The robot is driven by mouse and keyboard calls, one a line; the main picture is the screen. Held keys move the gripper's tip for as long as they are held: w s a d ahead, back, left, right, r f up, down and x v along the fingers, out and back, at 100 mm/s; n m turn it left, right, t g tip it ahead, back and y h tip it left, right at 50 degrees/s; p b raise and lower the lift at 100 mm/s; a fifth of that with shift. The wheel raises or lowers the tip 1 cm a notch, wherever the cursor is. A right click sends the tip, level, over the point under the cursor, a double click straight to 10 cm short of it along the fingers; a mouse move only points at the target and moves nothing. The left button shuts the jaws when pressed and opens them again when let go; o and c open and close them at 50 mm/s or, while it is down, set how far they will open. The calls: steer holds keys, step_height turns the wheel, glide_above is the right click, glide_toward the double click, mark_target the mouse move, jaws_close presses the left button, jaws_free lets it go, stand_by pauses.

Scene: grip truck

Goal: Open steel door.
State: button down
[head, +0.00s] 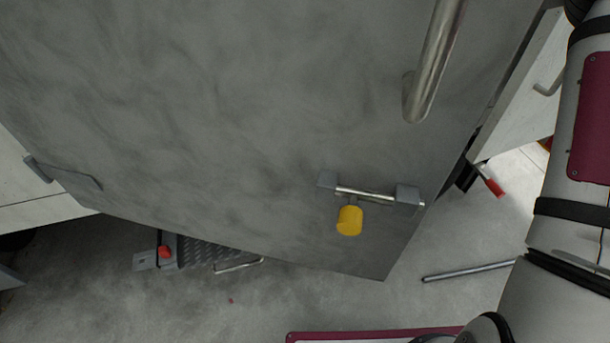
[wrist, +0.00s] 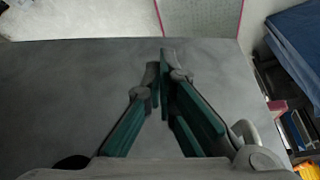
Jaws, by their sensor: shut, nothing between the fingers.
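The steel door (head: 220,110) is a large grey panel filling much of the head view. A metal bar handle (head: 435,65) is on its upper right. I cannot tell how far the door stands open.
A white panel with a handle (head: 545,88) and a red-tipped part (head: 490,182) lie beyond the door's right edge. A metal rod (head: 468,271) lies on the concrete floor (head: 190,305). A blue object (wrist: 300,45) and shelf items (wrist: 297,130) are at the right in the wrist view.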

steer(key=s+a+f+p, duration=0.1)
steer(key=s+f+p, duration=0.2)
steer(key=s+f, duration=0.4)
steer(key=shift+s+a+f, duration=0.15)
steer(key=shift+a+f, duration=0.25)
steer(key=shift+f, duration=0.3)
